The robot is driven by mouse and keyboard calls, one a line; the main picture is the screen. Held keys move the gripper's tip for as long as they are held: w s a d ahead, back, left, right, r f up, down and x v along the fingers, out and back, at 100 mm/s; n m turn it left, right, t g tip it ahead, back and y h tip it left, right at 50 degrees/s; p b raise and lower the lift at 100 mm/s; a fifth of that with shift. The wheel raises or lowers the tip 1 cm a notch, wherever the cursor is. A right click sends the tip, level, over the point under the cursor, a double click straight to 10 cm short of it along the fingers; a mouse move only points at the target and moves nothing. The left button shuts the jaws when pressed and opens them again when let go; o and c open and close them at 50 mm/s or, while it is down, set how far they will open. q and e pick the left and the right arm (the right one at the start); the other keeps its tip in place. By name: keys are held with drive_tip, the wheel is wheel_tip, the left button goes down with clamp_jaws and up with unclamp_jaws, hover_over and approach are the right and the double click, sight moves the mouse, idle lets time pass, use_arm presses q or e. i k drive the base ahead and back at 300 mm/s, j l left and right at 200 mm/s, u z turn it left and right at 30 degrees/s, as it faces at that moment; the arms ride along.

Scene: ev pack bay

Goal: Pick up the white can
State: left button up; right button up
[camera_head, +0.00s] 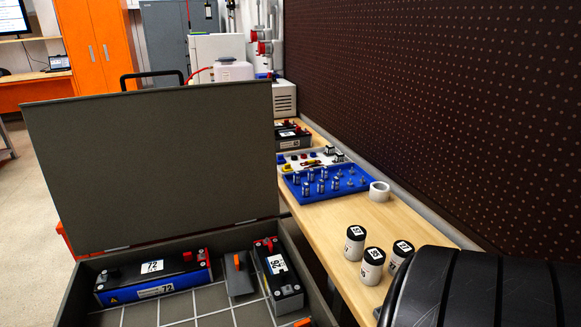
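Three white cans with black tops and number labels stand upright close together on the wooden bench at the lower right. One white can (354,249) is at the back left. A second white can (371,272) is nearest the front. A third white can (394,264) is at the right, close to a large black ribbed object. Which of the three the task means, I cannot tell. Neither of my grippers shows in the head view.
The black ribbed object (480,290) fills the lower right corner. An open grey case (165,312) with battery modules stands left of the bench (340,225), its lid (150,160) raised. A blue tray (312,194) of small metal parts and a white ring (379,191) lie behind the cans. A dark perforated wall (440,110) borders the bench.

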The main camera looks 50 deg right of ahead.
sight(356, 235)
drive_tip(key=z, duration=1.05)
